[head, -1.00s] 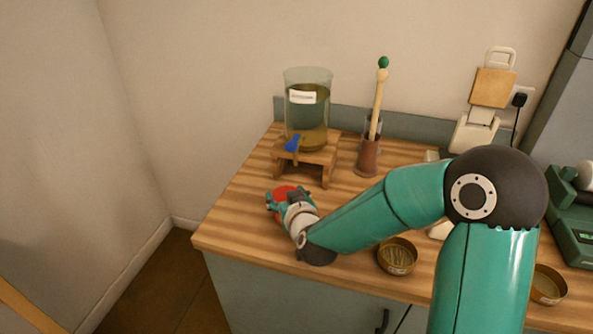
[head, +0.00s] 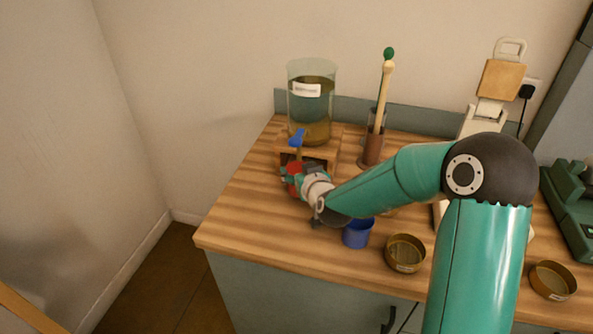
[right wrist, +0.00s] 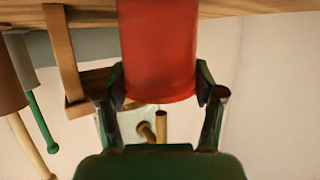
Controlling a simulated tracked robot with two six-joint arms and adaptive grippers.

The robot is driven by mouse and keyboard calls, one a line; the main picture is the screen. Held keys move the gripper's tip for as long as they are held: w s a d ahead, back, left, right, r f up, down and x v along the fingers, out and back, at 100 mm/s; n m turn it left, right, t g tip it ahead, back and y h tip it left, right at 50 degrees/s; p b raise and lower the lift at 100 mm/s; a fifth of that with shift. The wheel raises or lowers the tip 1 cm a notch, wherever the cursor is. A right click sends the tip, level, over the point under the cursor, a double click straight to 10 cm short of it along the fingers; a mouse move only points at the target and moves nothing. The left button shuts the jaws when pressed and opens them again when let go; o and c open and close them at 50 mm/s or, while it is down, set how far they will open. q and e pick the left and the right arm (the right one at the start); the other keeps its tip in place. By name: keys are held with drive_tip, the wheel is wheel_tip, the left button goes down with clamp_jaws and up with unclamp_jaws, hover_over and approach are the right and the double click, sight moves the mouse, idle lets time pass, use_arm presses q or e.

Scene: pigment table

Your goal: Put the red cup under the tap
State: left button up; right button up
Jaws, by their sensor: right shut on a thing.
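The red cup (head: 294,168) is in my right gripper (head: 291,178), just in front of the small wooden stand (head: 333,145). The right wrist view is upside down and shows the red cup (right wrist: 158,50) between both fingers of the gripper (right wrist: 160,98). On the stand is a glass jar (head: 311,95) of liquid with a blue-handled tap (head: 297,138) at its front. The brass tap spout (right wrist: 160,126) shows beyond the cup's rim in the wrist view. I cannot tell whether the cup is directly below it. My left gripper is out of view.
A blue cup (head: 357,233) stands close to my right forearm. Brown dishes (head: 405,253) sit near the front edge. A brush pot (head: 371,148) with tall tools stands right of the stand. The worktop (head: 235,225) is clear at left.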

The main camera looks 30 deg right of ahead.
drive_tip(key=shift+f, duration=0.2)
drive_tip(key=o, duration=1.3)
drive_tip(key=shift+r, duration=0.1)
drive_tip(key=shift+c, duration=0.2)
drive_tip(key=shift+r, duration=0.15)
drive_tip(key=shift+s, duration=0.25)
drive_tip(key=v, duration=1.1)
drive_tip(key=shift+b, duration=0.4)
drive_tip(key=shift+s+a+r, duration=0.1)
drive_tip(key=shift+s, duration=0.05)
